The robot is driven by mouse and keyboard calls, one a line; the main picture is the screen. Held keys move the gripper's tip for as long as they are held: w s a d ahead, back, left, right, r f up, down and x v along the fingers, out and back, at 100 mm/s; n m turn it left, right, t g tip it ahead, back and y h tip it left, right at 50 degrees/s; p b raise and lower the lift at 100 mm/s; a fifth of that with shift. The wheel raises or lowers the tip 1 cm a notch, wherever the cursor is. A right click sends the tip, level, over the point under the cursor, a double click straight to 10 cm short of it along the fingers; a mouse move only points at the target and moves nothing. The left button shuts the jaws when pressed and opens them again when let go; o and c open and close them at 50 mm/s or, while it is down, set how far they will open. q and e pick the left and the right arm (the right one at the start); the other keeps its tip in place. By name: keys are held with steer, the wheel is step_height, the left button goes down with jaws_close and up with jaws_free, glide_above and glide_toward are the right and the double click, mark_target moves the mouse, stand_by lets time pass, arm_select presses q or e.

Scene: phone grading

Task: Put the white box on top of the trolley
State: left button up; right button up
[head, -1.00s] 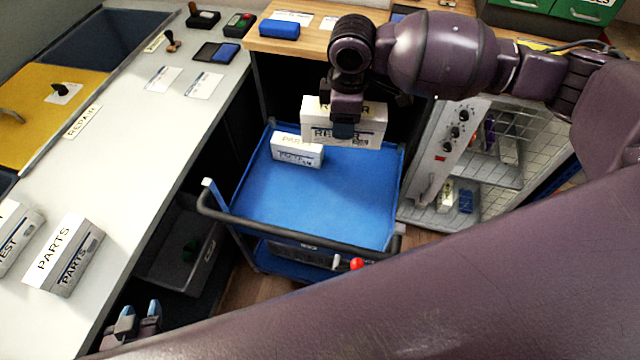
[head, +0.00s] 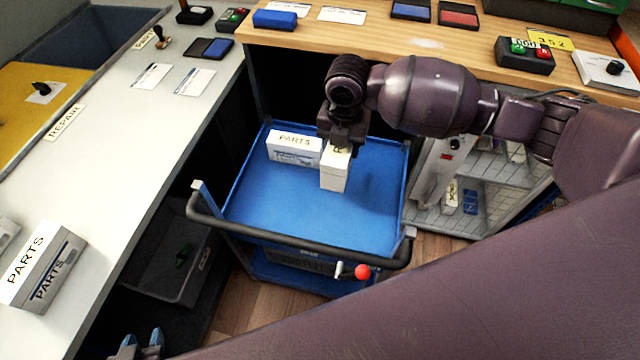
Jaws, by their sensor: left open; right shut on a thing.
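The blue trolley (head: 285,212) stands between the benches, with its black handle toward me. My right gripper (head: 341,150) is shut on a white box (head: 334,177) and holds it over the trolley's top tray. The box's label is mostly hidden by the gripper, and one narrow side faces me. I cannot tell whether its bottom touches the tray. A second white box marked PARTS (head: 294,142) sits on the tray just left of the held box. My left gripper (head: 141,343) is open and empty at the bottom left edge, below the white bench.
A white counter (head: 130,130) on the left bears another PARTS box (head: 42,266) at its near end. A wooden bench (head: 380,40) runs behind the trolley, with cards, pads and a button box (head: 525,54). The front and right of the tray are clear.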

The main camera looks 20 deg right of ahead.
steer(key=shift+s+f+b, duration=0.1)
steer(key=shift+f+b, duration=2.15)
steer(key=shift+f, duration=7.9)
steer(key=shift+r, duration=0.1)
arm_select(q)
steer(key=f, duration=0.3)
steer(key=shift+w+d+f, duration=0.15)
steer(key=shift+w+f, duration=0.1)
steer(key=shift+w, duration=0.05)
arm_select(e)
steer(key=shift+f, duration=0.2)
